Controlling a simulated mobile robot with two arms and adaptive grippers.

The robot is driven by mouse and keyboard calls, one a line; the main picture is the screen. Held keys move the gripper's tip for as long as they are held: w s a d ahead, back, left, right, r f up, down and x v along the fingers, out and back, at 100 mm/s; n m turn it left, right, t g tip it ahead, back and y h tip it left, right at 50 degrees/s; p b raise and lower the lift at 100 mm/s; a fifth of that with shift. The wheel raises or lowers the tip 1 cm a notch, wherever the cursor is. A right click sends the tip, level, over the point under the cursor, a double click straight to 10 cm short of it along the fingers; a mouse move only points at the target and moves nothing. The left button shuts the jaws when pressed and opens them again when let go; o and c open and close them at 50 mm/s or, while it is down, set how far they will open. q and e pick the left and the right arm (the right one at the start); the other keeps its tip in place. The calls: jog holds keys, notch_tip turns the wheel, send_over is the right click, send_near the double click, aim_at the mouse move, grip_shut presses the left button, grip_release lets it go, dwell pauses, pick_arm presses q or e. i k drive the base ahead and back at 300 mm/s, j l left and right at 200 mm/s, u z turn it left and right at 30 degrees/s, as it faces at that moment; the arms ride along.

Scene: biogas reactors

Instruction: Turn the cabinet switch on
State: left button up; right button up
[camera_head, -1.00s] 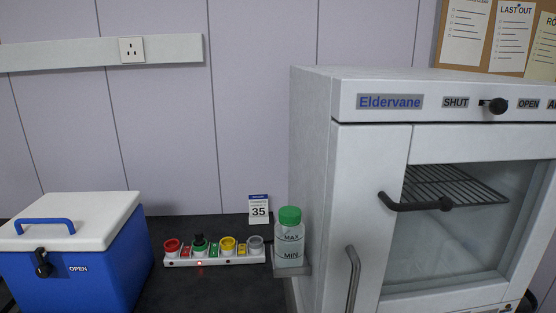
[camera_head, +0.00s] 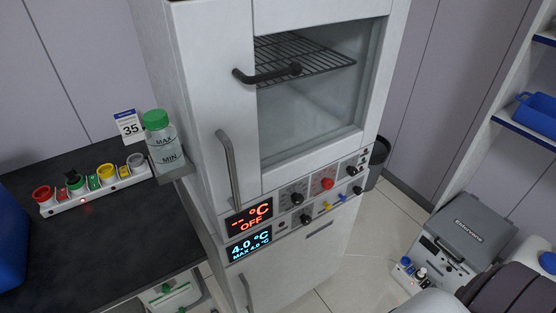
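The tall white cabinet (camera_head: 205,90) stands in the middle, its glass-windowed door (camera_head: 320,100) shut. A control panel below the door carries a red-lit display (camera_head: 249,218) reading "-- °C OFF". Under it a blue-lit display (camera_head: 250,246) reads "4.0 °C MAX 4.0 °C". To the right are a black dial (camera_head: 292,197), a red knob (camera_head: 327,184), a lower black knob (camera_head: 305,218) and small yellow and blue parts. I cannot tell which of these is the cabinet switch.
A grey case (camera_head: 460,235) stands at lower right. Floor shows right of the cabinet.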

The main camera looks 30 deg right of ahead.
aim_at(352, 171)
jog(key=z, duration=1.5)
